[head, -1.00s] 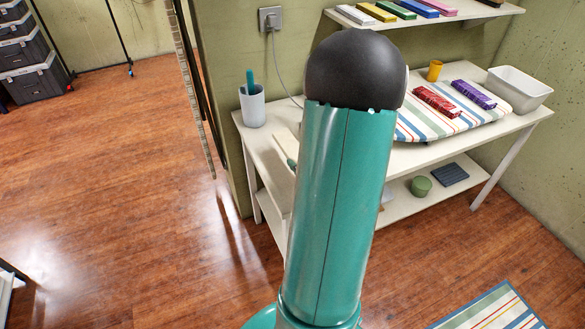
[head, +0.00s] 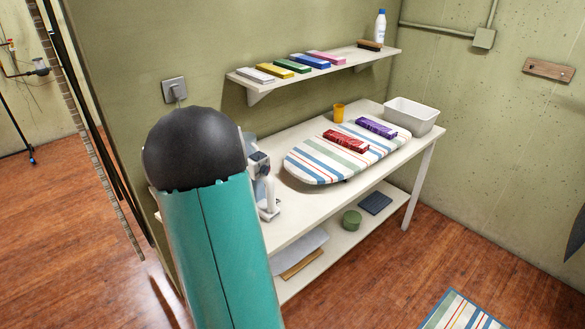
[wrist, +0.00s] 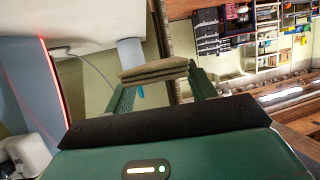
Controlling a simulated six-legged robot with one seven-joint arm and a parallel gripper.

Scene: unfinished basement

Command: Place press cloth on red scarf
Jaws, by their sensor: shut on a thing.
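My gripper (wrist: 158,82) is shut on a folded khaki cloth (wrist: 153,70), which I take to be the press cloth. The cloth lies flat between the two green fingers in the wrist view. In the head view my arm hides the gripper and cloth. The red scarf (head: 346,141) is a folded red bundle on the striped ironing board (head: 318,171), apart from my gripper. A folded purple scarf (head: 376,127) lies just behind it to the right.
The board lies on a white table (head: 290,222). An orange cup (head: 339,112) and white bin (head: 411,115) stand behind it. A wall shelf (head: 322,66) with several folded cloths hangs above. A green tin (head: 351,220) sits on the lower shelf.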

